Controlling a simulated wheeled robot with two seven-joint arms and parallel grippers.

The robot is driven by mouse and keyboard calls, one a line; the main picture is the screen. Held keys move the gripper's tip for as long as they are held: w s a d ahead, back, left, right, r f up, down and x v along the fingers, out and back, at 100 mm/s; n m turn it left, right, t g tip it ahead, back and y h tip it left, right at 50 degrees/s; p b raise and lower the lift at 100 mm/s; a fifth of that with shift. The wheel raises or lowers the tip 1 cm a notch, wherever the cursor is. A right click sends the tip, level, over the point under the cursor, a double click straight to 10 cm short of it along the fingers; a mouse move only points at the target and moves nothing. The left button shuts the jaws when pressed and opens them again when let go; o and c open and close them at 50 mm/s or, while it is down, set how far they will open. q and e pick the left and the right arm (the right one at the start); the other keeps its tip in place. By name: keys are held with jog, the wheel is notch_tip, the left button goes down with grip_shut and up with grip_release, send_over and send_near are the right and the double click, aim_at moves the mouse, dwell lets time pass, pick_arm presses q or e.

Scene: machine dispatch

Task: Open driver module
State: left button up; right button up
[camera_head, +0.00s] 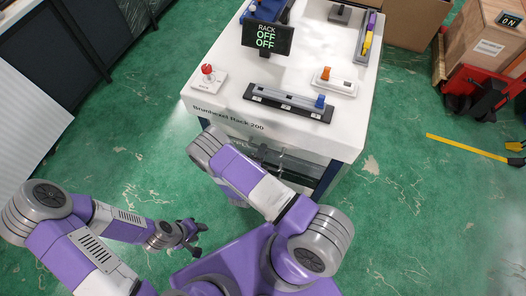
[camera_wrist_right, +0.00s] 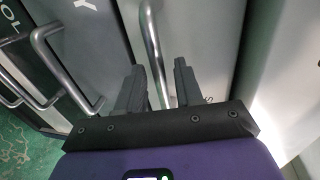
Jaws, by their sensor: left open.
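The white rack (camera_head: 225,97) stands ahead, with its module fronts mostly hidden behind my right arm in the head view. The right wrist view shows grey module fronts with metal bar handles. My right gripper (camera_wrist_right: 158,88) is open, its two dark fingers on either side of one bar handle (camera_wrist_right: 153,45) on a grey front (camera_wrist_right: 195,35). Contact cannot be made out. That front's label is mostly hidden, so I cannot tell whether it is the driver module. My left gripper (camera_head: 190,236) is open and empty above the green floor, left of the rack.
A neighbouring front (camera_wrist_right: 85,55) with its own handle (camera_wrist_right: 55,65) is at the left. On the rack top are a display (camera_head: 267,37) reading "RACK OFF OFF", a red button (camera_head: 207,69) and a black rail (camera_head: 290,102). A wooden crate (camera_head: 485,38) stands right.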

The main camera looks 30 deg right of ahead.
jog(key=shift+w+d+f, duration=0.15)
jog(key=shift+w+d, duration=0.3)
jog(key=shift+d, duration=0.1)
grip_shut()
